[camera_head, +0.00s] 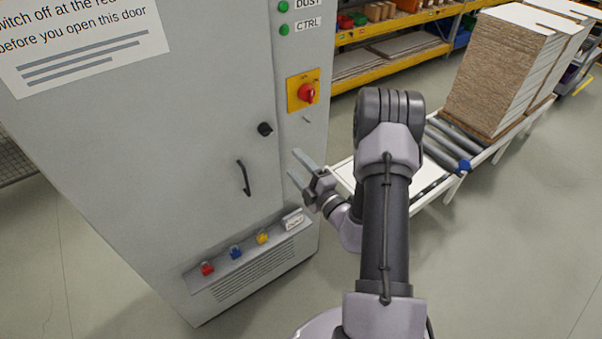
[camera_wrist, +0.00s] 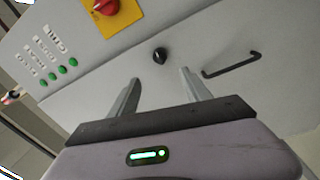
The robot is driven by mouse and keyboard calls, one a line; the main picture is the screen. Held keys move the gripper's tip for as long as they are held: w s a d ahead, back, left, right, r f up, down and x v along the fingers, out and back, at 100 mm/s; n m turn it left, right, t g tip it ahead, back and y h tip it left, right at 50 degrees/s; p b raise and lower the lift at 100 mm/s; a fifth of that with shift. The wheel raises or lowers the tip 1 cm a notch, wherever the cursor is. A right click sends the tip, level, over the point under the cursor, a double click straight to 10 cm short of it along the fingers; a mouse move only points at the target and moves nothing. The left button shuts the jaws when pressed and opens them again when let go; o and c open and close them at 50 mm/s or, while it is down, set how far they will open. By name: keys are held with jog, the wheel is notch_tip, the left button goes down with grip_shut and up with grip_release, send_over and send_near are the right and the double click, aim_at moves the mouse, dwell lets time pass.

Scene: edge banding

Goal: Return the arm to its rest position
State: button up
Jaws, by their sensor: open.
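My gripper (camera_head: 299,169) is open and empty in front of the grey cabinet (camera_head: 130,140), to the right of its door handle in the head view. Its two fingers also show in the wrist view (camera_wrist: 160,90), pointing toward the cabinet front with nothing between them. A black knob (camera_head: 265,129) is above and left of the fingertips; in the wrist view the knob (camera_wrist: 159,55) lies ahead, between and beyond them. My arm reaches up from the bottom of the head view and bends down to the left.
The cabinet bears a red switch on a yellow plate (camera_head: 303,91), a black handle (camera_head: 244,178) and a ledge with coloured plugs (camera_head: 235,253). A roller conveyor (camera_head: 455,145) with stacked boards (camera_head: 500,75) stands right of my arm. Floor at lower right is clear.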

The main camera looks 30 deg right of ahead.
jog(key=shift+s, duration=0.95)
